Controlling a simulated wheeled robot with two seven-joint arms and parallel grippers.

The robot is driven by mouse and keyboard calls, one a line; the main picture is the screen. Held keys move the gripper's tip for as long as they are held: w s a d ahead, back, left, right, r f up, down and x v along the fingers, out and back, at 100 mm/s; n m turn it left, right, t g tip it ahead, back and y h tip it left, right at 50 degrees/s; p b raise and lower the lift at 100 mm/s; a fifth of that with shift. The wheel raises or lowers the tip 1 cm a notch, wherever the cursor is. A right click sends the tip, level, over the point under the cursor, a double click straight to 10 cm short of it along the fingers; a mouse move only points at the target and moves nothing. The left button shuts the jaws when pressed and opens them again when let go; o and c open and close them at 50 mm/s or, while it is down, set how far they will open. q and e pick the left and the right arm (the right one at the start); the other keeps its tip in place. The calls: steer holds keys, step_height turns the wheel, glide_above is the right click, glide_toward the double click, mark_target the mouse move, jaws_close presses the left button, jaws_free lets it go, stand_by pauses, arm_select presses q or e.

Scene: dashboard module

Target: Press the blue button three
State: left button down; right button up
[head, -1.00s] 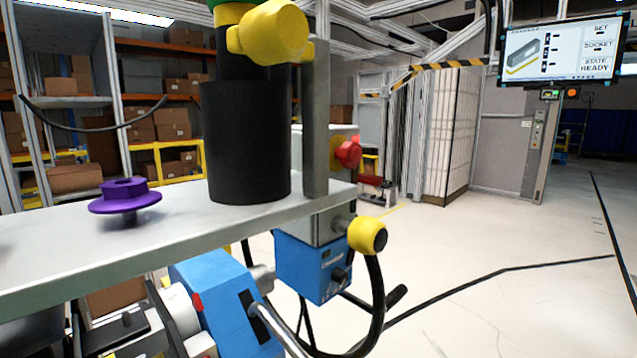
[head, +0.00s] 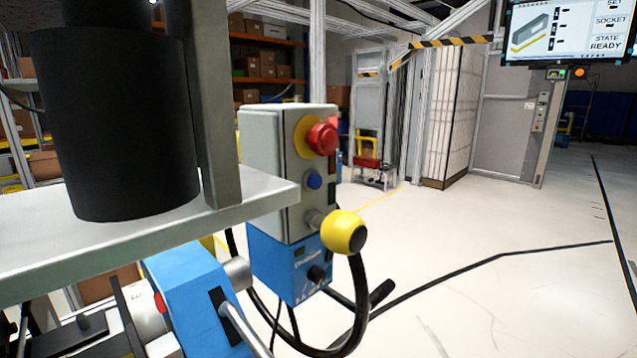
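The blue button (head: 314,181) is small and round. It sits on the front face of a grey control box (head: 270,150) at the middle of the head view, just below a red mushroom button (head: 322,138) on a yellow ring. A yellow connector (head: 343,231) with a black cable plugs into the same face, below the blue button. The blue button is in plain sight with nothing touching it. Neither of my grippers shows in the head view.
A grey shelf (head: 240,205) carrying a large black cylinder (head: 120,125) stands close on the left, beside a grey upright post. A blue box (head: 300,270) with a black knob hangs under the control box. A blue machine (head: 190,290) is at lower left. The floor to the right is clear.

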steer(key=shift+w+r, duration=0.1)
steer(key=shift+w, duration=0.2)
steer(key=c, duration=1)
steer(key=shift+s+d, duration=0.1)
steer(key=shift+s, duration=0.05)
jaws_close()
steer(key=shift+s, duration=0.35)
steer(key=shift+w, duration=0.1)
